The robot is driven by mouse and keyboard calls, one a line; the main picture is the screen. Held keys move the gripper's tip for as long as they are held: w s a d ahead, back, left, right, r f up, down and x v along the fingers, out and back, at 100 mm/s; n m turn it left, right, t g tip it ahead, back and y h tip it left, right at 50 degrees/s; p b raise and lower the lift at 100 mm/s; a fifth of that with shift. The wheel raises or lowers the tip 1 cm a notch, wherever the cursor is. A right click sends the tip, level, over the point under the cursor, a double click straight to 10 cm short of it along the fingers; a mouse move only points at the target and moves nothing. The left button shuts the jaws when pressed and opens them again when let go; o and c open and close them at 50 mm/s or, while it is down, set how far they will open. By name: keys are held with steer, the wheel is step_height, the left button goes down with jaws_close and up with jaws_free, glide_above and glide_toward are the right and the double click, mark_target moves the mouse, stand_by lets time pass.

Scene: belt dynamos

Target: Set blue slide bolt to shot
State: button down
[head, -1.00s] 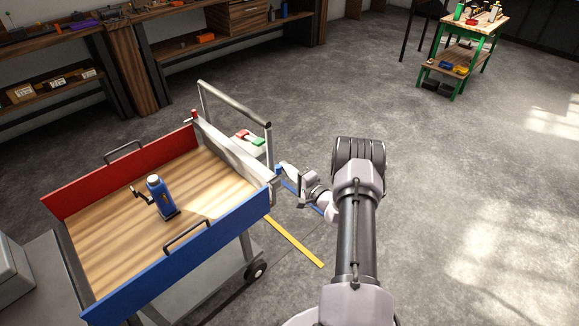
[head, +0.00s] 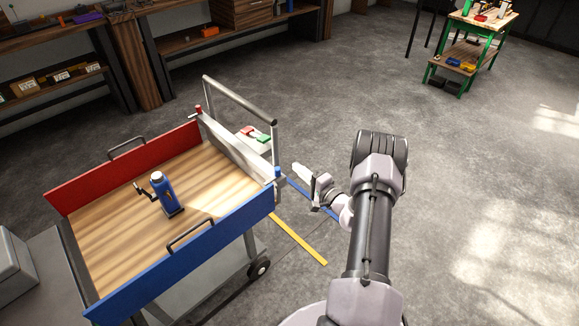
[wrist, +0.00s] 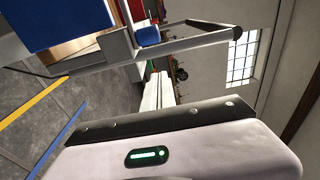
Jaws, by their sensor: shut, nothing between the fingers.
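The blue slide bolt shows as a blue knob (head: 277,171) at the near right corner of the cart, where the blue side panel (head: 190,258) meets the grey end board (head: 232,146). In the wrist view the blue knob (wrist: 148,36) is seen beside the grey frame. I cannot tell from these frames how far the bolt is slid. My gripper (head: 297,169) is shut and empty, just right of the knob with a small gap between them. Its pale closed fingers (wrist: 158,91) also show in the wrist view, apart from the knob.
A red knob (head: 198,109) stands at the end board's far corner. A push handle (head: 240,97) rises behind the board, with a small shelf holding red and green items (head: 255,134). A blue bottle-like device (head: 164,194) stands on the cart bed.

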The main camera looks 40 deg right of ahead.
steer(key=s+p, duration=0.1)
steer(key=s, duration=0.5)
steer(key=shift+s+r, duration=0.15)
steer(key=shift+s, duration=0.05)
